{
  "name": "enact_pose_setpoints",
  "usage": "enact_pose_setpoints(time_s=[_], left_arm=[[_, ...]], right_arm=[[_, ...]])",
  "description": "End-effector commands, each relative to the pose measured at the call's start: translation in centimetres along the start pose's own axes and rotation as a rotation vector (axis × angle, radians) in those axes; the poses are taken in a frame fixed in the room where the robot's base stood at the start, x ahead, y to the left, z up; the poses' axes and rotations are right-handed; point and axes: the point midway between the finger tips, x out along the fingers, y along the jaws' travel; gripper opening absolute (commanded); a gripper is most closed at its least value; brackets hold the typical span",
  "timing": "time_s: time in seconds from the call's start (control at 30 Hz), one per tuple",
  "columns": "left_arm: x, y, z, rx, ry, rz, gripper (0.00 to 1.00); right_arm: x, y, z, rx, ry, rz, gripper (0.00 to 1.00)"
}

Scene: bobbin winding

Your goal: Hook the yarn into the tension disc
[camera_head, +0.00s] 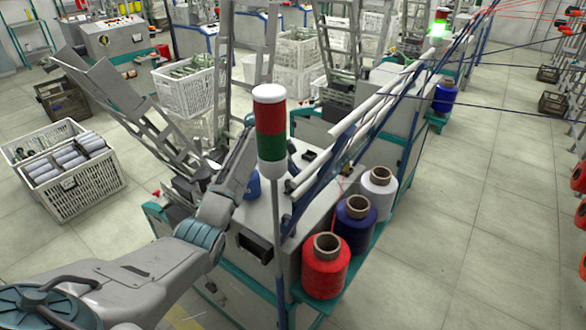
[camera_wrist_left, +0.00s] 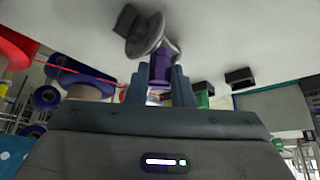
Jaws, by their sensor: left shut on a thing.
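My left gripper (camera_head: 240,163) reaches over the near machine in the head view, its tips hidden or unclear behind the signal lamp. In the left wrist view the fingers of the left gripper (camera_wrist_left: 160,86) are close together. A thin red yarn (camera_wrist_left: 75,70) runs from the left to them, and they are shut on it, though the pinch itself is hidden. The grey metal tension disc (camera_wrist_left: 150,35), with a dark knob, is just beyond the fingertips. A purple part (camera_wrist_left: 161,68) shows between the disc and fingers; contact is unclear. My right gripper is not in view.
The signal lamp (camera_head: 270,128) stands in front of the machine. Red (camera_head: 325,275), dark blue (camera_head: 356,228) and white (camera_head: 379,195) yarn cones line its right side. A crate of bobbins (camera_head: 75,190) stands on the floor at left. The right aisle floor is clear.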

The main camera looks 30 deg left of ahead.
Motion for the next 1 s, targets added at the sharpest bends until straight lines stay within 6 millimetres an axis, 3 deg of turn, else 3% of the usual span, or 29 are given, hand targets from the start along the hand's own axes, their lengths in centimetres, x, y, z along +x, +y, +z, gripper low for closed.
enact_pose_setpoints(time_s=[1.0], left_arm=[[-1.6, -2.9, 2.4, -0.001, 0.0, -0.001, 0.02]], right_arm=[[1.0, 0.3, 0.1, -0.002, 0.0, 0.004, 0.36]])
